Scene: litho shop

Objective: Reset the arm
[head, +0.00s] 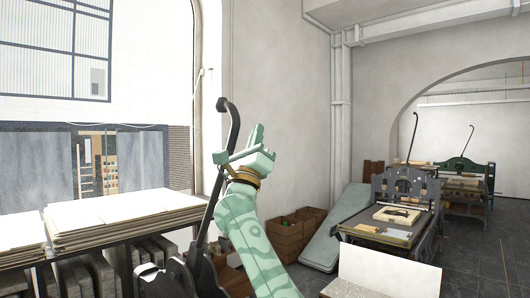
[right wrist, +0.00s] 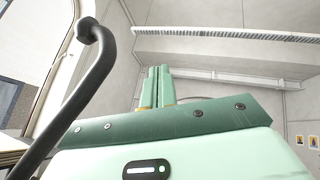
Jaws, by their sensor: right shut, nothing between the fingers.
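My right arm, pale green, rises from the bottom middle of the head view. Its right gripper (head: 256,138) points up in front of the bare wall, and it is shut and empty. In the right wrist view the two fingers of this gripper (right wrist: 158,88) stand close together above the green palm, with nothing between them. My left gripper is not in view.
A black curved lever (head: 229,122) stands just left of my right gripper; it also shows in the right wrist view (right wrist: 92,80). A table with stacked sheets (head: 110,216) is at left. Wooden crates (head: 290,235) and a press (head: 400,205) stand at right.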

